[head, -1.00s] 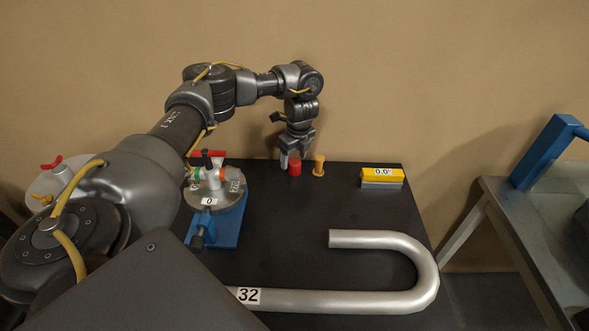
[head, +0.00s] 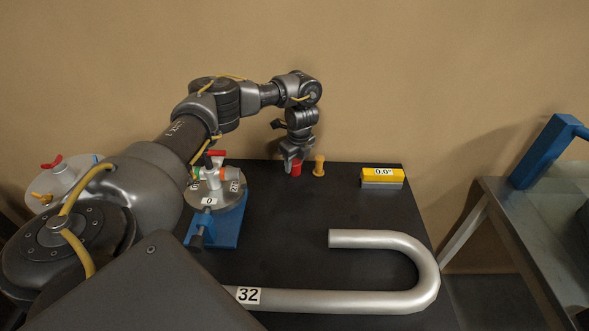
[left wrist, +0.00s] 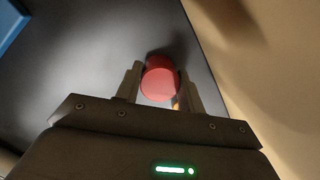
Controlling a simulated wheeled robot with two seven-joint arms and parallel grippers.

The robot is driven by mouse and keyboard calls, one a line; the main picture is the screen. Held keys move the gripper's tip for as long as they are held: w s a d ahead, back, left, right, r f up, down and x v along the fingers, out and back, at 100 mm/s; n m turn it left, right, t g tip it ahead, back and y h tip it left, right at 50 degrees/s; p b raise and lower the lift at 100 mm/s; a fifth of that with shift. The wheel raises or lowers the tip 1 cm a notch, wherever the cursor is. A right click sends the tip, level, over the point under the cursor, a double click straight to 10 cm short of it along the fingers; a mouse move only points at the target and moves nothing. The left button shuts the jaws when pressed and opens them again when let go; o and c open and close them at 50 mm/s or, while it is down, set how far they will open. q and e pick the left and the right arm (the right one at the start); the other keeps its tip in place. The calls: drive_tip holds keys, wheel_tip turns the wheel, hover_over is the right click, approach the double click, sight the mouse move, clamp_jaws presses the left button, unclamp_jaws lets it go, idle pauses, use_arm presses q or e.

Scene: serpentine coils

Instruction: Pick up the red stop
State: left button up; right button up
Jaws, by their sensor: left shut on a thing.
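The red stop (head: 296,169) is a short red cylinder at the back of the black table in the head view. My left gripper (head: 291,166) is down around it, shut on it. In the left wrist view the red stop (left wrist: 160,80) sits between the two fingers of the left gripper (left wrist: 160,90). Its lower part is partly hidden in the head view, and I cannot tell whether it is clear of the table. My right gripper is not in view.
A yellow and grey block (head: 382,178) marked 0.0° lies farther right. A bent metal tube (head: 400,302) marked 32 lies in front. A bending fixture (head: 228,225) stands left. The table middle (head: 285,215) is clear.

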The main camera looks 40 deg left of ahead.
use_arm(q)
drive_tip(key=shift+w+r, duration=0.1)
drive_tip(key=shift+r, duration=0.5)
clamp_jaws()
wheel_tip(320, 180, up, 2)
drive_tip(key=shift+r, duration=0.2)
drive_tip(key=s+d+r, duration=0.9)
drive_tip(key=s+d, duration=0.1)
drive_tip(key=shift+d+r, duration=0.15)
drive_tip(key=shift+r, duration=0.1)
